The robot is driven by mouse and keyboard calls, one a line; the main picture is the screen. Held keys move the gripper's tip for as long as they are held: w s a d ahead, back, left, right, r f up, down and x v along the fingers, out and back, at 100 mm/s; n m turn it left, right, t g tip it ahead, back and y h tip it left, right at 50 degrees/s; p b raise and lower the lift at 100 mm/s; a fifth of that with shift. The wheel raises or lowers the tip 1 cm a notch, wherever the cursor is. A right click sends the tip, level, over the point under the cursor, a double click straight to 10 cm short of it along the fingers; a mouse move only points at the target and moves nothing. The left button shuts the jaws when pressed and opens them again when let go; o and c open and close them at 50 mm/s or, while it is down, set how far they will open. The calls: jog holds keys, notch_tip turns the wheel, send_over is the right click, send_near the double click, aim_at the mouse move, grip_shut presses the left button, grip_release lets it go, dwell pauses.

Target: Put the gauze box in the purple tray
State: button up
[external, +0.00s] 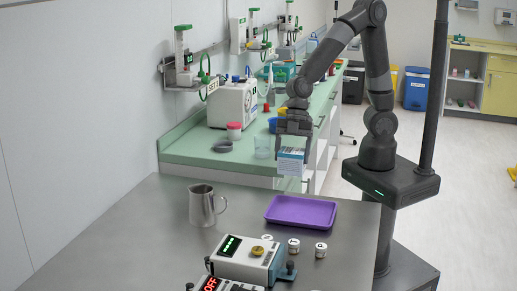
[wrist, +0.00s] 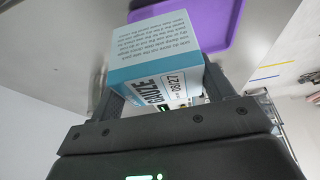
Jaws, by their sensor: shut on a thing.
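The gauze box (external: 290,161) is white and blue with printed text. It hangs in my gripper (external: 293,130), above the far edge of the steel table. In the wrist view the gauze box (wrist: 158,65) sits between the two fingers of my gripper (wrist: 165,92), which is shut on it. The purple tray (external: 302,211) lies flat on the steel table, in front of the box and lower than it, and looks empty. Part of the purple tray (wrist: 220,20) shows beyond the box in the wrist view. The box is apart from the tray in the external view.
A steel jug (external: 203,206) stands left of the tray on the steel table (external: 150,235). A green counter (external: 195,150) with equipment lies behind.

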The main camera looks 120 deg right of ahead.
jog(key=shift+w+a+f, duration=0.35)
jog(key=shift+a+f, duration=1.25)
jog(key=shift+f, duration=0.05)
jog(key=shift+w+a+f, duration=0.35)
jog(key=shift+a+f, duration=1.3)
jog(key=shift+f, duration=0.05)
jog(key=shift+w+a+f, duration=0.35)
jog(key=shift+a+f, duration=1.25)
jog(key=shift+f, duration=0.05)
jog(key=shift+f, duration=0.1)
jog(key=o, duration=1)
jog(key=v, duration=1.2)
jog(key=shift+r, duration=0.2)
jog(key=s+d+r+m+h, duration=0.1)
jog(key=s+d+r+m, duration=0.2)
jog(key=s+d+r, duration=0.1)
jog(key=s+d+r+m+t+h, duration=0.1)
jog(key=s+d+r+m, duration=0.2)
jog(key=s+d, duration=0.3)
jog(key=s+d+r+m+t+h, duration=0.1)
jog(key=s+d+r+m, duration=0.2)
jog(key=s, duration=0.7)
jog(key=shift+s+d+r, duration=0.2)
jog(key=shift+d+r, duration=0.65)
jog(key=shift+d, duration=0.1)
